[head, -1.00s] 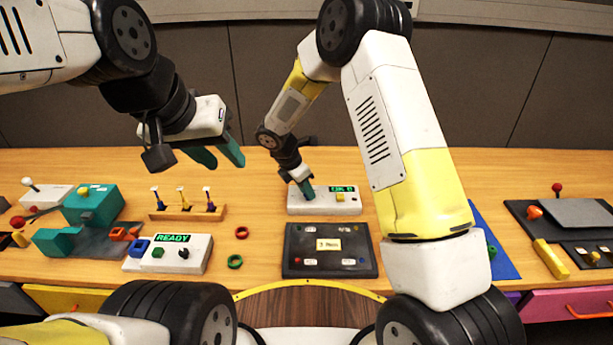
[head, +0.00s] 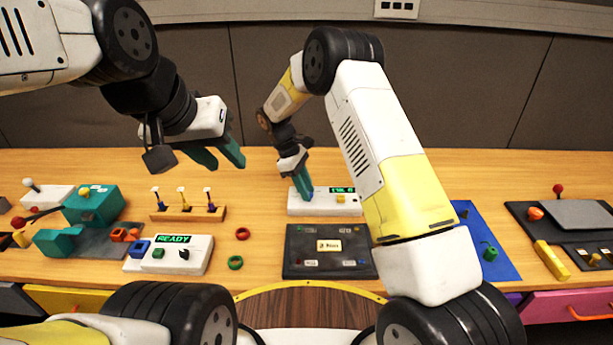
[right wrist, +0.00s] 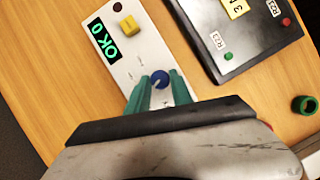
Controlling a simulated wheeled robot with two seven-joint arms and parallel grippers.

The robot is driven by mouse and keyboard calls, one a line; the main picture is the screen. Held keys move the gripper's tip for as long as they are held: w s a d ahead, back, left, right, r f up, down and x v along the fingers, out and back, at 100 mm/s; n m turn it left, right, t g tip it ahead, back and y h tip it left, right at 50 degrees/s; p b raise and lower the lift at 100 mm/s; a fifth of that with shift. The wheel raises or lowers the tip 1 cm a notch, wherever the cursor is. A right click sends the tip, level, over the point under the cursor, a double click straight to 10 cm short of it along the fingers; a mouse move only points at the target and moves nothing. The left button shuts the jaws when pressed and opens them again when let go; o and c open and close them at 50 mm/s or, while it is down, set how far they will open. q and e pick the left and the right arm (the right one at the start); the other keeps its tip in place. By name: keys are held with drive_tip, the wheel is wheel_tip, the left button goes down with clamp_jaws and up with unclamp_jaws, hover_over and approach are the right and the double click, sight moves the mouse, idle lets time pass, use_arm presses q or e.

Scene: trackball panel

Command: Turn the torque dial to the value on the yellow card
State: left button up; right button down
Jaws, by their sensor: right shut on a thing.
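The torque dial is a small round blue knob with a white pointer line, seen in the right wrist view (right wrist: 159,80) on a white panel (right wrist: 137,48). My right gripper (right wrist: 161,86) is shut on the dial, one teal finger on each side. In the head view my right gripper (head: 304,196) points down at the panel's left part, largely hiding the dial. My left gripper (head: 222,160) is open and empty above the table.
A yellow knob (right wrist: 129,25) stands beside the dial on the white panel. The black panel (head: 300,268) lies just in front. A blue mat (head: 500,255) is at right.

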drive_tip(key=m, duration=0.2)
drive_tip(key=m+g+y, duration=0.1)
drive_tip(key=m, duration=0.2)
drive_tip(key=shift+w+d+m+g, duration=0.1)
drive_tip(key=shift+w+m+g, duration=0.2)
drive_tip(key=shift+g, duration=0.1)
drive_tip(key=m+y, duration=0.1)
drive_tip(key=m, duration=0.1)
drive_tip(key=m+g+y, duration=0.1)
drive_tip(key=m, duration=0.2)
drive_tip(key=shift+d, duration=0.15)
drive_tip(key=shift+m, duration=0.3)
drive_tip(key=c, duration=1.1)
unclamp_jaws()
drive_tip(key=shift+c, duration=0.2)
drive_tip(key=shift+r, duration=0.1)
